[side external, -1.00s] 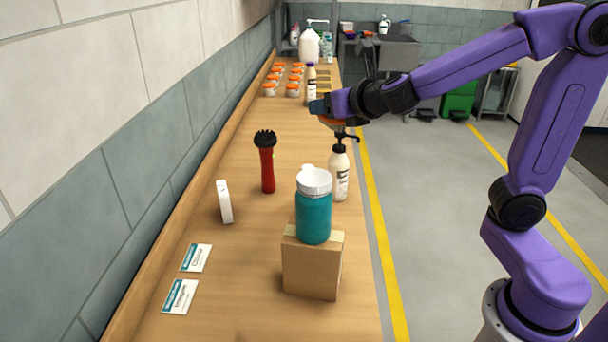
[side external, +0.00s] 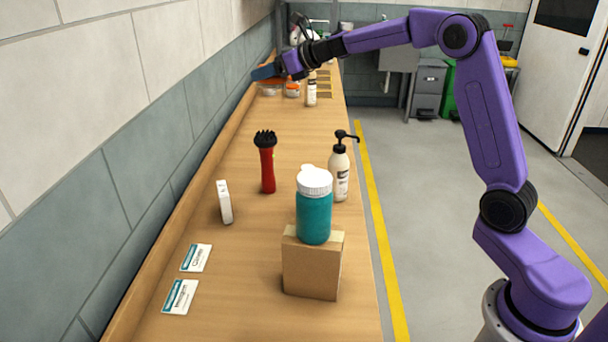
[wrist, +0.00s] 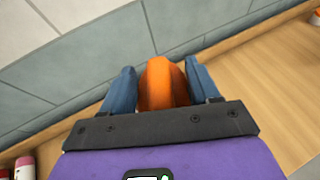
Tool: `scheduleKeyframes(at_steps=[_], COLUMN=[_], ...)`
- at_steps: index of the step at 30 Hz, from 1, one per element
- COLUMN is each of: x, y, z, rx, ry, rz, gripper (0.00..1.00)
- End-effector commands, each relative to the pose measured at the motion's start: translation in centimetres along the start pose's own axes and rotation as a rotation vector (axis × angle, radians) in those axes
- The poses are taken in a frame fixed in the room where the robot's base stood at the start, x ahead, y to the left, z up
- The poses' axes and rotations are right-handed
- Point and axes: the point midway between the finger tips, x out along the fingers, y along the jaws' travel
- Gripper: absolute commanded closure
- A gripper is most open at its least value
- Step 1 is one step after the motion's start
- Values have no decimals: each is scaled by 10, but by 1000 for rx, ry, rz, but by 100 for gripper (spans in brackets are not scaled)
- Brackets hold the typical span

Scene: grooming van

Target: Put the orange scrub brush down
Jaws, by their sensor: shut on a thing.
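My gripper (wrist: 162,88) is shut on the orange scrub brush (wrist: 160,82), which sits between the two blue fingers in the wrist view. Only the brush's orange upper part shows there; its underside is hidden. In the side view my gripper (side external: 266,72) is at the far left of the wooden bench (side external: 215,270), close to the wall. A sliver of orange shows just under the fingers. I cannot tell whether the brush touches the bench.
Mid-bench is clear.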

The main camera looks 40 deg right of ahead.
Motion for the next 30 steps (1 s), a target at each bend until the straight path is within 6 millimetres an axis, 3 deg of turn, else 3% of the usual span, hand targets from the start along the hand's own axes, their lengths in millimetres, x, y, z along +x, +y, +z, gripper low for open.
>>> scheduleKeyframes(at_steps=[6, 13, 24, 30], x=[3, -7, -26, -12], y=[-51, -83, -118, -115], z=[-8, -22, -44, -78], rx=[-56, -97, -138, -133], ry=[1, 1, 1, 4], rz=[134, 238, 339, 343], gripper=[72, 72, 72, 72])
